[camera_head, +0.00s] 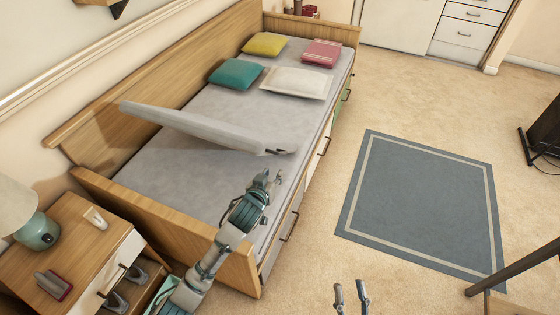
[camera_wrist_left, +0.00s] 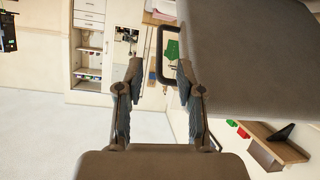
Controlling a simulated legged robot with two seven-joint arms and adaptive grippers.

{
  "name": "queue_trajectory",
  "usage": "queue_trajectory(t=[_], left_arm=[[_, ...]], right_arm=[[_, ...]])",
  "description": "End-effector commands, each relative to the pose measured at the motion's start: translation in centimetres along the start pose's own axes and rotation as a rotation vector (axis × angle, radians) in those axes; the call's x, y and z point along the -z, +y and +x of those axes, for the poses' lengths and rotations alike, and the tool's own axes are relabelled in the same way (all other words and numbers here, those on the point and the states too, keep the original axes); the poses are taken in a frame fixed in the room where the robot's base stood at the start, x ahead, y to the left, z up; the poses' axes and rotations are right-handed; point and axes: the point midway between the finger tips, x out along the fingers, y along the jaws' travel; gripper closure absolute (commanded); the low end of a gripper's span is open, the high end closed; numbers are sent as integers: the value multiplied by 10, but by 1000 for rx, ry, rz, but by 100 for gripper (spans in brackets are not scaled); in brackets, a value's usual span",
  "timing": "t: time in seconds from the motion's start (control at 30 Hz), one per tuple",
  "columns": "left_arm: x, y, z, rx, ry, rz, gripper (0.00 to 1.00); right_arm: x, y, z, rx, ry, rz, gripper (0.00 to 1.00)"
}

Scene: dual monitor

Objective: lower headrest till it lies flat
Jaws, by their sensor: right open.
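The headrest (camera_head: 205,125) is a grey padded panel near the near end of the bed, tilted up off the grey mattress (camera_head: 165,175). A small dark handle (camera_head: 275,152) sits at its front right corner. In the left wrist view the headrest (camera_wrist_left: 260,55) fills the upper right, with the looped handle (camera_wrist_left: 153,55) beside it. My left gripper (camera_head: 268,178) is just below the handle; in the wrist view its fingers (camera_wrist_left: 158,78) are apart, with the handle between or just beyond them. Contact cannot be told. My right gripper (camera_head: 350,296) is open and empty over the floor.
A wooden bed frame (camera_head: 170,228) surrounds the mattress, with several pillows (camera_head: 265,44) at the far end. A nightstand (camera_head: 85,240) with a lamp (camera_head: 38,232) stands at the lower left. A blue rug (camera_head: 425,200) lies on open floor at the right.

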Motion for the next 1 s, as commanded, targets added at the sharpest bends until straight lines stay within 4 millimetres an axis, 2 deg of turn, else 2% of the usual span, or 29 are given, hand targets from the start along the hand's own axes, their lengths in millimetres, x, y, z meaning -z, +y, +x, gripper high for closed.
queue_trajectory(t=[0.13,0.4,0.43,0.57,0.67,0.77,0.83,1.0], left_arm=[[0,-1,-11,0,0,0,63],[0,-1,-13,1,0,-1,63],[0,-1,-13,1,0,0,68],[0,0,-12,0,0,0,100],[-2,0,-13,-3,1,0,100],[-16,6,-17,-37,17,1,100],[-35,15,-25,-87,50,3,100],[-79,35,-71,-216,213,-1,100]], right_arm=[[0,-1,0,0,0,-1,57],[-1,-1,1,0,-1,0,57],[-2,0,1,0,-2,0,57],[-2,0,2,0,-1,0,57],[-1,0,1,0,-1,0,57],[0,-1,0,0,0,0,57],[0,-1,0,0,0,0,57],[0,-1,0,0,0,-1,57]])
